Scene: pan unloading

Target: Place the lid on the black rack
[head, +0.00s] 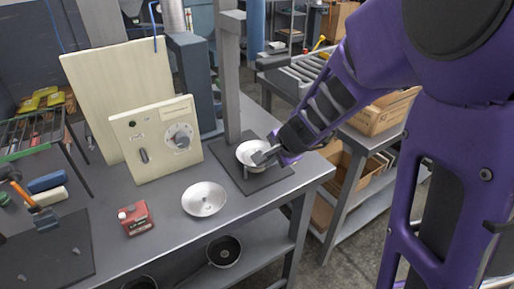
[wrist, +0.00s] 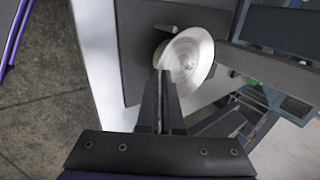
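A shiny round metal lid (head: 251,151) is over a flat black base with short pegs, which I take for the black rack (head: 275,181). My gripper (head: 263,156) reaches in from the right at the lid. In the wrist view the lid (wrist: 188,60) looks tilted against the black base (wrist: 125,60), its edge at my gripper's fingertips (wrist: 160,76). The fingers are close together and look shut on the edge. A dark peg (wrist: 165,27) sticks out beside the lid. Whether the lid touches the rack is hard to tell.
A second shiny round dish (head: 204,199) lies on the grey table (head: 170,230), left of the base. A red box (head: 135,218) and a panel with a dial (head: 155,140) stand further left. A grey post (head: 229,80) rises behind the rack. A dark pan (head: 224,250) is on the lower shelf.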

